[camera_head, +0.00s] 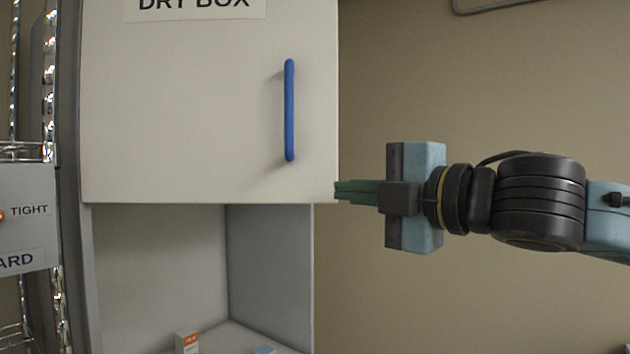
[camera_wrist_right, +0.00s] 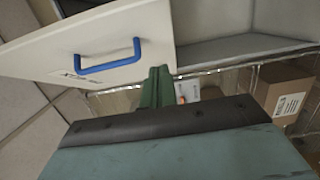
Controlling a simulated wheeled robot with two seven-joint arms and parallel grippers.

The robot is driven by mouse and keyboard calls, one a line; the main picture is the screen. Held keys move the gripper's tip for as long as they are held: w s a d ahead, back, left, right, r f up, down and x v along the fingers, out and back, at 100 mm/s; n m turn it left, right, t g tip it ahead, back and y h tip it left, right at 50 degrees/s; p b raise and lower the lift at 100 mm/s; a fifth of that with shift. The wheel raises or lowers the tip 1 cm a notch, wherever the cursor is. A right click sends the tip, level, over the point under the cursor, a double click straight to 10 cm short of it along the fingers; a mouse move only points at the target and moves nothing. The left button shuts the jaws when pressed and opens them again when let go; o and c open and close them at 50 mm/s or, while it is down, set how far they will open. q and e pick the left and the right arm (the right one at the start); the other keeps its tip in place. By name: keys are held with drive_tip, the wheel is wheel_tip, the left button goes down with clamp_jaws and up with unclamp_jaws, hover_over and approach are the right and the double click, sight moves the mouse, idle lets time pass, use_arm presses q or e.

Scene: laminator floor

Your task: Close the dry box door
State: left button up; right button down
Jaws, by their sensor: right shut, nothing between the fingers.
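The white dry box door (camera_head: 190,110) fills the upper left of the head view, with a "DRY BOX" label and a vertical blue handle (camera_head: 289,110). Its right edge reaches past the cabinet side below, and it looks partly open. The wrist view shows the door (camera_wrist_right: 120,35) at an angle, with the blue handle (camera_wrist_right: 108,62) and a pale interior beside its edge. My right gripper (camera_head: 337,191) is shut and empty, its green fingertips at the door's lower right corner. In the wrist view the fingers (camera_wrist_right: 157,72) are by that corner; I cannot tell whether they touch. My left gripper is out of view.
An open compartment (camera_head: 270,265) below the door holds a small orange-and-white box (camera_head: 187,342). A wire rack with a sign (camera_head: 25,220) stands at left. The wrist view shows a cardboard box (camera_wrist_right: 285,90) lower right.

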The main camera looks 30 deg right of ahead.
sight(297, 185)
drive_tip(key=x, duration=0.2)
drive_tip(key=d+x, duration=0.1)
drive_tip(key=x, duration=0.2)
drive_tip(key=p+x, duration=0.1)
drive_tip(key=x, duration=0.2)
drive_tip(key=shift+w+d, duration=0.3)
drive_tip(key=shift+w, duration=0.15)
drive_tip(key=shift+w+d, duration=0.3)
drive_tip(key=shift+w, duration=0.15)
drive_tip(key=shift+d, duration=0.1)
